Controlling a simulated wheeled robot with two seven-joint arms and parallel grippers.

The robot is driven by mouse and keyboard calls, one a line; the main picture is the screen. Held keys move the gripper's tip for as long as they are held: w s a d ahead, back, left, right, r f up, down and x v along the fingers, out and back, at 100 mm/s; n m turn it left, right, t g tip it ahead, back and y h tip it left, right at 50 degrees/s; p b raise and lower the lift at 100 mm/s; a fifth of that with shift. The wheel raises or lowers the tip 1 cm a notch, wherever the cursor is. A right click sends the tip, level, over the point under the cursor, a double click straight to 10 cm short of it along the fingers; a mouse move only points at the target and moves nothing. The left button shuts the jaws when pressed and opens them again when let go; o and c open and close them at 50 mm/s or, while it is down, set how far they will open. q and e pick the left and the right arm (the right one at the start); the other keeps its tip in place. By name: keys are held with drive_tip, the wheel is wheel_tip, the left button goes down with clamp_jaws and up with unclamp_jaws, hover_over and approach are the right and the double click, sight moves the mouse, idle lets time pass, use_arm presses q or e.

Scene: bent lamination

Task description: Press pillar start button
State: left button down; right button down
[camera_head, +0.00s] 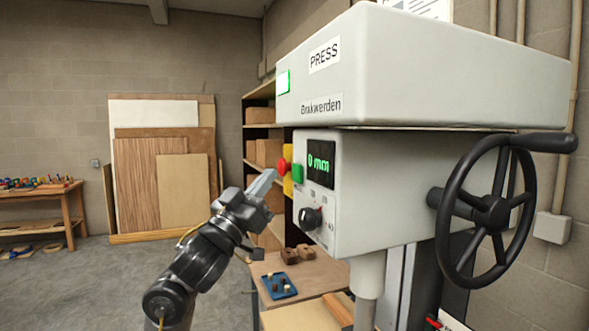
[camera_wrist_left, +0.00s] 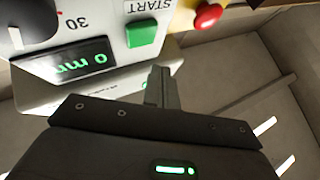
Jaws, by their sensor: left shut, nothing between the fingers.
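The press (camera_head: 380,190) is a large pale grey machine. Its green start button (camera_head: 297,174) is on the control box, beside the display reading 0 mm (camera_head: 320,163). In the left wrist view the green button (camera_wrist_left: 142,33) sits under the upside-down label START. My left gripper (camera_head: 268,180) is shut and empty, its fingers pointing toward the button side of the box. Its closed fingers (camera_wrist_left: 161,75) show just below the button in the left wrist view, with a small gap in the picture. Contact does not show. My right gripper is in neither view.
A red mushroom button (camera_wrist_left: 207,16) on a yellow housing is close beside the green one. A black knob (camera_head: 310,218) is below the display. A black handwheel (camera_head: 490,210) is on the right. A table with a blue tray (camera_head: 278,286) is below.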

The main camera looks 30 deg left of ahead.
use_arm(q)
drive_tip(key=shift+s+a+p, duration=0.35)
drive_tip(key=shift+s+a, duration=0.4)
drive_tip(key=shift+s, duration=0.35)
